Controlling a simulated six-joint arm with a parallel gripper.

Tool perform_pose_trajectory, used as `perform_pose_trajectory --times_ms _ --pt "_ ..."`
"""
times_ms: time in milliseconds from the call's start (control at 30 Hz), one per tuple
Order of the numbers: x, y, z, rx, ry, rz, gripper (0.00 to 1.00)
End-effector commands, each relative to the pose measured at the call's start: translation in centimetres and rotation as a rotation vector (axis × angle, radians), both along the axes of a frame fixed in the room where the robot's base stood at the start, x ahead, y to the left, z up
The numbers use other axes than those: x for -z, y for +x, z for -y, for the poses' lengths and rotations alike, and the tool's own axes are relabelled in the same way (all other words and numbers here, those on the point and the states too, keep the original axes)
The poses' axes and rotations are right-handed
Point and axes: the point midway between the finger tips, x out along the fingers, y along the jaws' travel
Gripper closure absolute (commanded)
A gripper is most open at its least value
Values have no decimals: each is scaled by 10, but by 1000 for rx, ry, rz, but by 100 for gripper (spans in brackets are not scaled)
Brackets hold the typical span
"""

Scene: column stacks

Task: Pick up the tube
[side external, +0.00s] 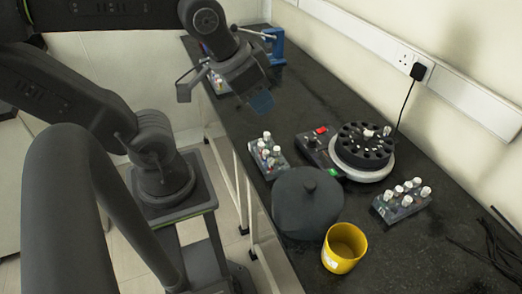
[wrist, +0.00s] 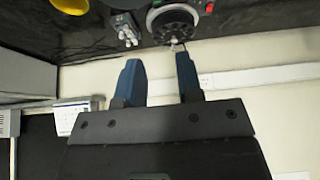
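Several white-capped tubes stand in a left rack (side external: 268,155) and a right rack (side external: 402,200) on the dark bench. A black round rotor (side external: 364,146) sits in a centrifuge between them, with a few white caps showing on it. Which tube is meant, I cannot tell. My gripper (side external: 262,102) is high above the far part of the bench, away from these racks. In the wrist view my gripper (wrist: 158,60) has its two blue fingers apart with nothing between them. The rotor (wrist: 176,24) and one rack (wrist: 124,30) show beyond the fingertips at the top.
A grey lid (side external: 307,203) with a knob and a yellow cup (side external: 342,249) stand at the near end of the bench. A blue device (side external: 276,45) and another rack (side external: 218,82) are at the far end. A black cable hangs from the wall socket (side external: 405,57).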

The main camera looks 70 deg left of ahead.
Motion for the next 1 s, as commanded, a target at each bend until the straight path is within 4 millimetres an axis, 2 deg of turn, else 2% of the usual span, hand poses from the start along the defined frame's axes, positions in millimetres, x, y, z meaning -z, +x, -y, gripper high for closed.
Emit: perform_pose_trajectory --times_ms 167,267,433,600,700,833,1000 --pt "8 11 -10 -147 -53 -46 67" --pt "23 27 -26 -395 -137 -112 67" --pt "61 53 -69 -972 -299 -230 67" --pt "100 65 -108 -1486 -408 -304 67" --pt "117 66 -123 -1692 -442 -324 67" --pt "129 66 -133 -1833 -461 -334 67" --pt "149 66 -135 -1866 -464 -339 67"
